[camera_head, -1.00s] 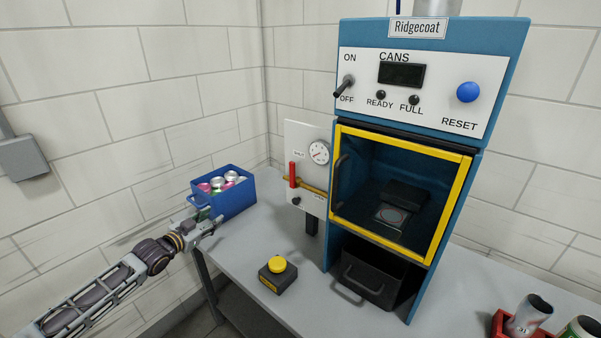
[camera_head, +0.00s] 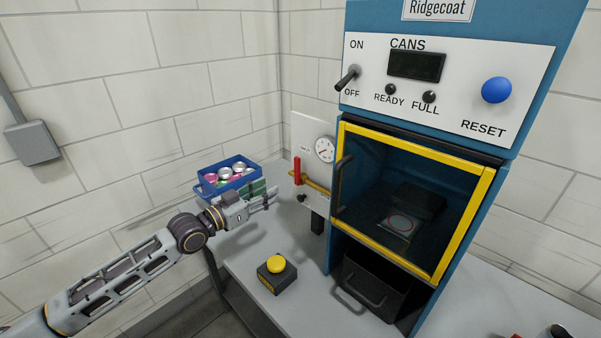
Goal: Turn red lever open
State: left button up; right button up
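The red lever (camera_head: 297,170) stands upright on a yellow pipe (camera_head: 315,188), on the pale panel (camera_head: 302,131) left of the blue machine. My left gripper (camera_head: 271,195) is left of the lever, in front of the blue crate, with its fingers pointing right towards the panel. Its fingers look spread and nothing shows clearly between them; a green patch shows by the upper finger. The gripper does not appear to touch the lever.
A round gauge (camera_head: 324,149) is above the pipe. The blue crate (camera_head: 209,188) of cans stands behind my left gripper. A yellow button (camera_head: 276,264) on a black box sits on the grey table (camera_head: 246,265). The blue machine (camera_head: 459,192) with its yellow-framed door stands right of the panel.

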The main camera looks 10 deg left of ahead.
aim_at(296, 174)
pick_arm(q)
jog(key=shift+s+a+r, duration=0.15)
jog(key=shift+s, duration=0.05)
jog(key=shift+w, duration=0.3)
dwell(0.3)
jog(key=shift+d+p+x, duration=0.2)
jog(key=shift+p+x, duration=0.9)
jog(key=shift+x, duration=5.55)
grip_shut()
